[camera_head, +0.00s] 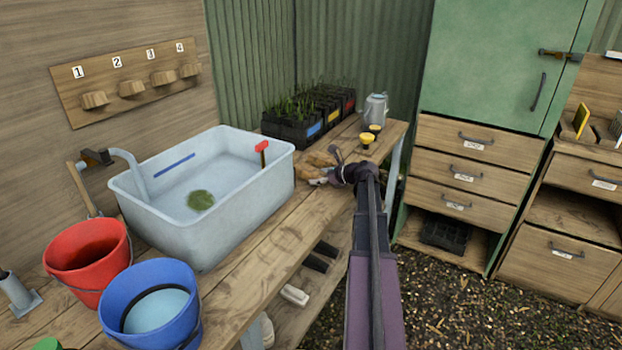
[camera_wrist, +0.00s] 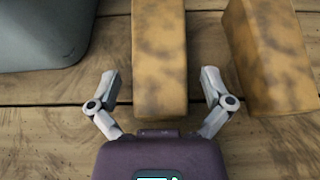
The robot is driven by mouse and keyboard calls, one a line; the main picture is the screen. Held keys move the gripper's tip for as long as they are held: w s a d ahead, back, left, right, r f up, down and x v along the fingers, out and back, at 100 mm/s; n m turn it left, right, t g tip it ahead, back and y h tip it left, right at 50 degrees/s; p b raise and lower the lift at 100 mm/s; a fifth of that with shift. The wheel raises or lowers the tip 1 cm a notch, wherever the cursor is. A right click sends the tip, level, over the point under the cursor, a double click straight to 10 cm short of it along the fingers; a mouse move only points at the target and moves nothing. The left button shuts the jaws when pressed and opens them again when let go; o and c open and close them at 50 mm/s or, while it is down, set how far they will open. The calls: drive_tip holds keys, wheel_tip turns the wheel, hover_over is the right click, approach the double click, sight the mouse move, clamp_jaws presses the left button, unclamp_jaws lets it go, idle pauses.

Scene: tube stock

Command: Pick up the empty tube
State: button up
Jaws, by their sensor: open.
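My gripper (camera_head: 319,178) is open, low over the bench beside the right end of the tub. In the wrist view its two fingers (camera_wrist: 159,76) are spread on either side of a tan, dark-mottled block-like piece (camera_wrist: 159,50). I see a gap on both sides and no grip on it. A second similar piece (camera_wrist: 270,55) lies just right of the right finger. These tan pieces also show in the head view (camera_head: 316,161), partly hidden by my gripper. I cannot tell whether either is the empty tube; no tube opening shows on them.
A pale tub (camera_head: 225,222) with water stands on the wooden bench (camera_head: 265,262); its grey side is close left of my gripper. Black plant trays (camera_head: 290,132), yellow-topped items (camera_head: 367,141) and a watering can (camera_head: 376,108) stand behind. Red (camera_head: 88,268) and blue (camera_head: 150,318) buckets are nearer.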

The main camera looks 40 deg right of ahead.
drive_tip(key=shift+w+a+f, duration=0.2)
drive_tip(key=shift+w, duration=0.3)
drive_tip(key=c, duration=1)
